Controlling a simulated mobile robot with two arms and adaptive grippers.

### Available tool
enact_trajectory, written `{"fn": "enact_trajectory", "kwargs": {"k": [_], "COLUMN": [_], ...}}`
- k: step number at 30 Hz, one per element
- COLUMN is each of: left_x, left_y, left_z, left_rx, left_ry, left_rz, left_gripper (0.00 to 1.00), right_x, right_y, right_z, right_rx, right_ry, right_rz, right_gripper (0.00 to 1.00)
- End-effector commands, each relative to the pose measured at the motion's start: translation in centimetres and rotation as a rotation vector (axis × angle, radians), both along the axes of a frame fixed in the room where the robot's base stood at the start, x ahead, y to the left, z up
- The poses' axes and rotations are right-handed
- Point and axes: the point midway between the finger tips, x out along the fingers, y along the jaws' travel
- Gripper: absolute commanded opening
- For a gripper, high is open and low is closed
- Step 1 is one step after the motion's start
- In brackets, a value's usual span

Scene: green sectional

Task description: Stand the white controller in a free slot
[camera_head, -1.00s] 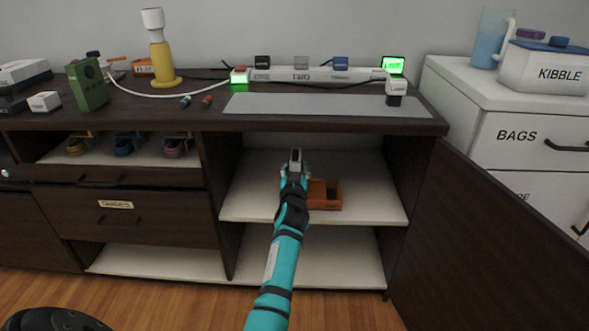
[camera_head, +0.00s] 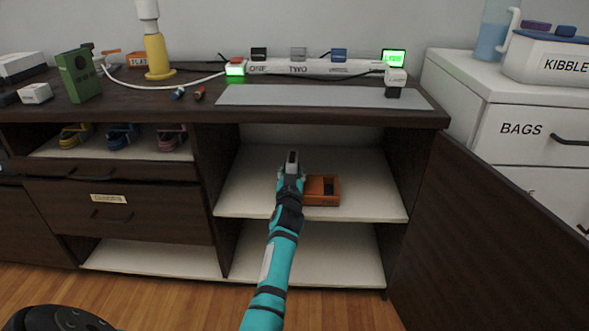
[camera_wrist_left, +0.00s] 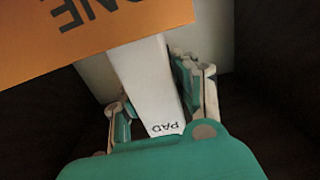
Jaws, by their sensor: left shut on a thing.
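The white controller (camera_wrist_left: 150,85), marked PAD, is a pale block between the fingers of my left gripper (camera_head: 290,172) in the left wrist view. The gripper is shut on it. In the head view the gripper is inside the open cabinet bay, over the upper shelf, just left of an orange slotted holder (camera_head: 323,190). In the left wrist view the holder (camera_wrist_left: 90,25) reads ONE and lies close to the controller's far end. I cannot tell whether they touch. A dark opening shows in the holder; the slots are mostly hidden. My right gripper is out of view.
The pale upper shelf (camera_head: 370,190) has free room right of the holder. The dark countertop (camera_head: 420,117) overhangs the bay. A dark open door (camera_head: 490,240) stands at the right, and a divider (camera_head: 215,160) bounds the left. A power strip (camera_head: 300,67) lies on top.

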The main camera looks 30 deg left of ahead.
Motion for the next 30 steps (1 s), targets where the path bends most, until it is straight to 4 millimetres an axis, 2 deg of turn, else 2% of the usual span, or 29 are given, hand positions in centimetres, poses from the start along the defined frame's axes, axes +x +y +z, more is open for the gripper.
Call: {"fn": "enact_trajectory", "kwargs": {"k": [11, 12, 18, 26, 30], "left_x": [0.0, 0.0, 0.0, -0.2, -1.2], "left_y": [0.1, 0.1, 0.1, 0.0, -0.7], "left_z": [-0.1, -0.1, -0.1, -0.3, -0.3], "left_rx": [0.001, 0.001, 0.001, -0.001, -0.001], "left_ry": [-0.002, -0.002, -0.001, 0.002, 0.001], "left_rz": [-0.001, -0.001, -0.001, 0.000, -0.001], "left_gripper": [0.00, 0.33, 0.56, 0.56, 0.56], "right_x": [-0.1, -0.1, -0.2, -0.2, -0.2], "right_y": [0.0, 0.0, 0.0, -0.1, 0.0], "right_z": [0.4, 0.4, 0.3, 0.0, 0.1], "right_rx": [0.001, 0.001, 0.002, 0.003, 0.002], "right_ry": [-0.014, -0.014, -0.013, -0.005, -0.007], "right_rz": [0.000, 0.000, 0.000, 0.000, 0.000], "right_gripper": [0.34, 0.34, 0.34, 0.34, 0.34]}}
